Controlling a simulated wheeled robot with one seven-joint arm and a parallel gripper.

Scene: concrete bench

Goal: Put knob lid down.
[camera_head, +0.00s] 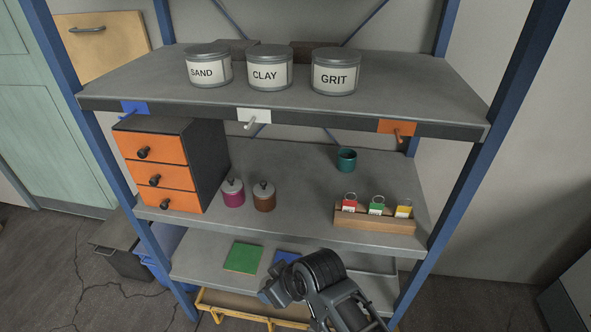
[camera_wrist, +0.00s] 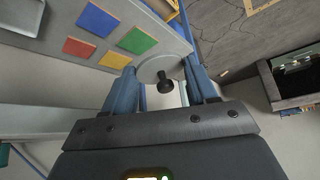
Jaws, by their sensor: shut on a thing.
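The knob lid (camera_wrist: 152,68) is a pale grey disc with a black knob (camera_wrist: 165,86), seen in the wrist view between the fingers of my gripper (camera_wrist: 162,76). My gripper is shut on it, and the lid appears close to the edge of the shelf with coloured squares. In the head view my arm reaches down in front of the lower shelf, and the lid and fingertips cannot be made out. A magenta jar (camera_head: 233,196) and a brown jar (camera_head: 264,199) on the middle shelf both have knobbed lids on.
The lower shelf (camera_head: 208,266) carries coloured squares, including a green one (camera_head: 242,257) and a blue one (camera_head: 285,257). Orange drawers (camera_head: 155,180), a teal cup (camera_head: 346,160) and a wooden rack (camera_head: 374,220) stand on the middle shelf. Labelled tins (camera_head: 270,70) stand above.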

